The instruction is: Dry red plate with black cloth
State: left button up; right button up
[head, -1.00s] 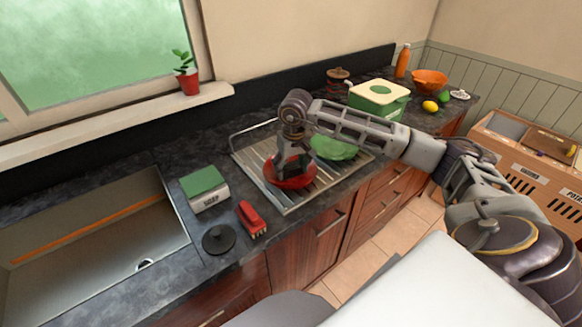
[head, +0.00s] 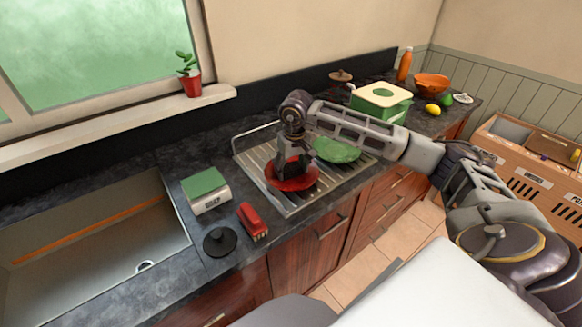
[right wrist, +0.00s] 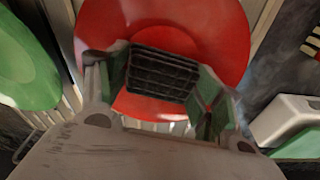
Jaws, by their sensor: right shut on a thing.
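The red plate (head: 306,184) lies on the metal drying rack (head: 290,205) on the counter. It also fills the upper middle of the right wrist view (right wrist: 205,25). My right gripper (head: 288,170) is over the plate, pointing down, with its fingers at the plate's face. In the right wrist view my right gripper (right wrist: 160,85) is shut on the black cloth (right wrist: 162,72), a dark gridded piece lying over the plate. I cannot tell how firmly the cloth touches the plate. The cloth is hidden in the head view. My left gripper is not in view.
A green plate (head: 336,150) lies on the rack beside the red one. A green box (head: 381,103) stands behind, towards the right.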

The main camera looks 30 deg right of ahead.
jog(key=shift+s, duration=0.65)
jog(key=shift+w, duration=0.15)
jog(key=shift+w+b, duration=0.35)
jog(key=shift+w, duration=0.3)
jog(key=shift+s, duration=0.25)
jog(key=shift+s, duration=0.6)
jog(key=shift+f, duration=0.1)
jog(key=shift+w, duration=0.1)
